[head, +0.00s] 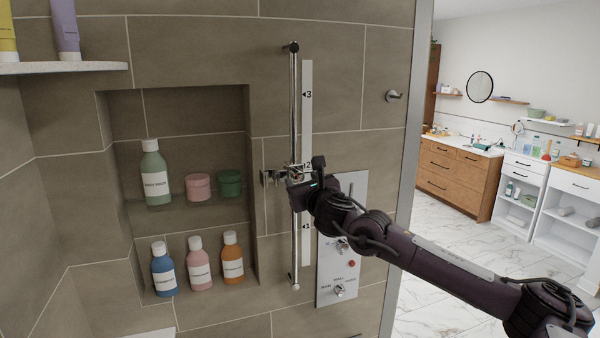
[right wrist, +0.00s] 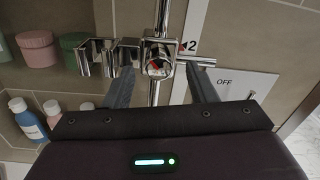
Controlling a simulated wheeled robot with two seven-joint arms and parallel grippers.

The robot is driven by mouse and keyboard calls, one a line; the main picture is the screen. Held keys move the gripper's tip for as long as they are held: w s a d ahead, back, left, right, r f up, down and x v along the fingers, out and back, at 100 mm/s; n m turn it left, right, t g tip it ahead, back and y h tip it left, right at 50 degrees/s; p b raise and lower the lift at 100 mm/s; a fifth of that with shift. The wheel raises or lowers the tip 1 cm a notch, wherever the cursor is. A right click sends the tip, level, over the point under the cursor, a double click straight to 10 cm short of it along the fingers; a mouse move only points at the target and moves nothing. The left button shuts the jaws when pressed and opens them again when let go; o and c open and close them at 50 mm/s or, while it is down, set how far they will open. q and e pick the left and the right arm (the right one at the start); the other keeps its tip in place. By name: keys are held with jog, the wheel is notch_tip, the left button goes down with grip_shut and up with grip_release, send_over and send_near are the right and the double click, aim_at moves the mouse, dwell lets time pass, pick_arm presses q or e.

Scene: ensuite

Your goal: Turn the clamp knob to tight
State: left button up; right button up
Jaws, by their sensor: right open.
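The clamp knob (right wrist: 158,66) is a chrome piece with a small white and red mark on its face, on the slider clamp of a vertical chrome rail (head: 294,120). The clamp (head: 271,177) sits near the 2 of the scale strip. A chrome holder (right wrist: 98,56) sticks out to its left. My right gripper (head: 302,186) is at the clamp in the head view and hides most of the knob there. In the right wrist view its fingers (right wrist: 157,76) are open, one on each side of the knob. I cannot tell if they touch it. My left gripper is not in view.
A control panel (head: 354,192) with dials is on the wall right of the rail. A recessed niche (head: 195,115) on the left holds several bottles and two jars. A robe hook (head: 394,96) is further right. A vanity (head: 458,178) stands in the room beyond.

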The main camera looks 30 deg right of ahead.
jog(key=shift+w+r, duration=0.1)
jog(key=shift+w, duration=0.55)
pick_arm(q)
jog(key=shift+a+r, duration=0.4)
pick_arm(e)
jog(key=shift+d, duration=0.1)
jog(key=shift+d, duration=0.1)
jog(key=shift+c, duration=0.5)
jog(key=c, duration=0.9)
jog(key=shift+o, duration=0.2)
